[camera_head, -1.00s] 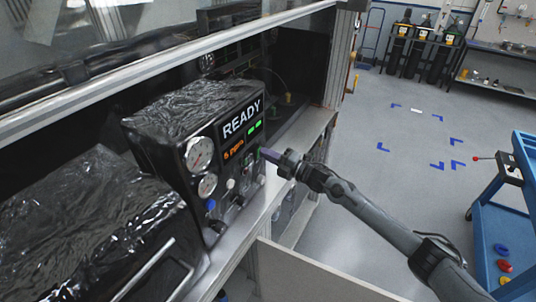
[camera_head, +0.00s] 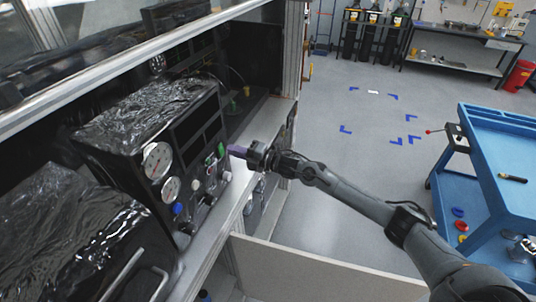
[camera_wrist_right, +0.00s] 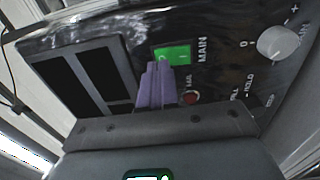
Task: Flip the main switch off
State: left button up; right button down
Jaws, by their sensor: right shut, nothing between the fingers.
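The main switch is a green rocker beside the label MAIN in the right wrist view (camera_wrist_right: 174,52). It also shows as a small green piece on the front panel in the head view (camera_head: 221,149). My right gripper (camera_head: 235,150) is shut and empty. Its purple fingertips (camera_wrist_right: 153,75) are right at the edge of the switch in the wrist view and cover part of it. I cannot tell whether they touch it. The control box (camera_head: 140,120) has dark, blank displays (camera_head: 195,122). My left gripper is not in view.
Two gauges (camera_head: 157,160) and several knobs sit on the same panel, with a white knob (camera_wrist_right: 277,43) near the switch. The box stands in a metal-framed bay. A blue cart (camera_head: 490,150) stands at the right. The floor between is clear.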

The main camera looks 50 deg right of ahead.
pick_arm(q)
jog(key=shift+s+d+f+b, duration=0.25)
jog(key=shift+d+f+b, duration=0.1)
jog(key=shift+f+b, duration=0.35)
pick_arm(e)
jog(key=v, duration=1.1)
jog(key=shift+s+r, duration=0.25)
jog(key=shift+r, duration=0.25)
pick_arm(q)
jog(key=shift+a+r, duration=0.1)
pick_arm(e)
jog(key=shift+d+f, duration=0.1)
